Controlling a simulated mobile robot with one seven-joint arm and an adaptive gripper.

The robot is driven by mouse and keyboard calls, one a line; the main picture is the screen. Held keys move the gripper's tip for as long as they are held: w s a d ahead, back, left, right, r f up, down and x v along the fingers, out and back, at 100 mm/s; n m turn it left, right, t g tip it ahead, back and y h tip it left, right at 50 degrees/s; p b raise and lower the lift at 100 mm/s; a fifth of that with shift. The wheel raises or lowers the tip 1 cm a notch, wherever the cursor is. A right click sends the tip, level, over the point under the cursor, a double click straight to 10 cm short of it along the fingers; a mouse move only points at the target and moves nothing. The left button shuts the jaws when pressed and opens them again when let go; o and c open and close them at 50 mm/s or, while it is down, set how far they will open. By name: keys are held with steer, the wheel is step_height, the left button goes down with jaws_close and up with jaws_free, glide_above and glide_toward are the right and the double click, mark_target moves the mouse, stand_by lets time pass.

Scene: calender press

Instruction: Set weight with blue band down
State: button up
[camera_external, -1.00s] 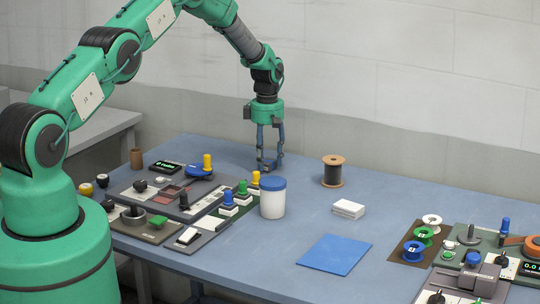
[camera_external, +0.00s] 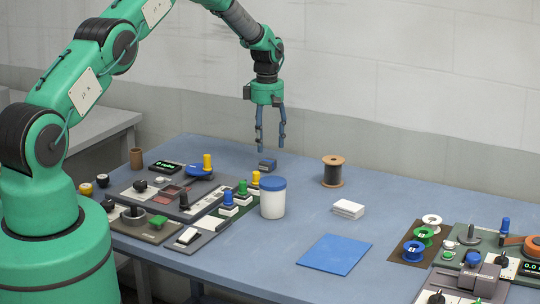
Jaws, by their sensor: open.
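The weight with blue band (camera_external: 267,166) is a small dark grey block with blue on it. It rests on the blue table toward the back, behind the white jar with the blue lid. My gripper (camera_external: 270,145) is open and empty, pointing straight down above the weight. Its fingertips are apart from the weight, with a visible gap between them. Nothing hides the top of the weight.
A white jar with a blue lid (camera_external: 272,198) stands in front of the weight. A wire spool (camera_external: 333,171) stands to the right. A control panel (camera_external: 170,196) with knobs lies to the left. A blue sheet (camera_external: 334,254) and white stack (camera_external: 347,209) lie to the right.

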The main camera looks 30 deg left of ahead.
step_height(320, 180, up, 6)
stand_by(0.4)
steer(key=shift+r, duration=0.1)
stand_by(0.4)
step_height(320, 180, up, 20)
steer(key=m+t, duration=0.1)
steer(key=m, duration=0.3)
glide_above(267, 161)
steer(key=s+a, duration=0.1)
steer(key=s, duration=0.8)
steer(key=s+r+m+t, duration=0.2)
steer(key=s+r+m, duration=0.2)
steer(key=s+r, duration=1.05)
steer(key=s+a+r+m+t, duration=0.1)
steer(key=s+r+m, duration=0.2)
steer(key=s, duration=0.7)
steer(key=s+a+r+m, duration=0.1)
steer(key=s+r+m, duration=0.15)
steer(key=s, duration=0.65)
steer(key=s+f+m+t, duration=0.1)
steer(key=s+m, duration=0.3)
steer(key=s, duration=1.4)
steer(key=shift+s+f+t, duration=0.3)
steer(key=shift+s+f, duration=0.05)
steer(key=shift+f, duration=0.45)
